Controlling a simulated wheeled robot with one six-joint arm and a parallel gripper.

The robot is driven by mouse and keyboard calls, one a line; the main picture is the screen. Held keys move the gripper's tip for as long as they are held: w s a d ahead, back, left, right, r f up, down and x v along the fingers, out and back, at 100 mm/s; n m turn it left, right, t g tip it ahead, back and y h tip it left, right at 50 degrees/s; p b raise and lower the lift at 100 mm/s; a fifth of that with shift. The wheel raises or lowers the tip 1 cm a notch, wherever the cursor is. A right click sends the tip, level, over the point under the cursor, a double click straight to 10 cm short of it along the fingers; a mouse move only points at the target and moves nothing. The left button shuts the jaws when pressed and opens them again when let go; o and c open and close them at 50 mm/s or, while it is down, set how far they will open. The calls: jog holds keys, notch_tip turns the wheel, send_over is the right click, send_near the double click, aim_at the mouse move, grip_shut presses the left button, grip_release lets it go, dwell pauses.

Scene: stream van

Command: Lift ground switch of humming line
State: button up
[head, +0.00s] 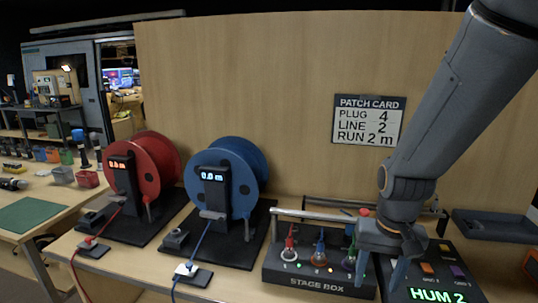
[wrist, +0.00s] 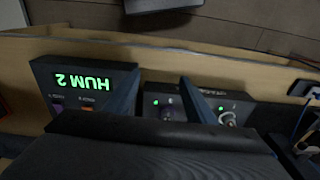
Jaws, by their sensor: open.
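The dark switch box (head: 462,255) at the right end of the bench has a green display (head: 437,295) reading HUM 2. An orange switch (head: 427,268) and a purple switch (head: 457,271) sit on its top with small labels, only partly legible. In the wrist view the display (wrist: 83,79) appears upside down, with the purple switch (wrist: 57,100) and the orange switch (wrist: 85,100) beside it. My gripper (head: 393,278) is open and empty, pointing down between the switch box and the stage box. In the wrist view its fingers (wrist: 160,88) stand apart, clear of the switches.
The stage box (head: 318,284) with several coloured plugs and lit lamps stands left of my gripper. A blue reel (head: 226,180) and a red reel (head: 156,165) stand further left. A dark tray (head: 495,226) lies behind.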

jog(key=s+a+n, duration=0.2)
jog(key=a, duration=0.1)
jog(key=s+a+n, duration=0.1)
jog(key=shift+s+a+f, duration=0.25)
jog(key=shift+s, duration=0.1)
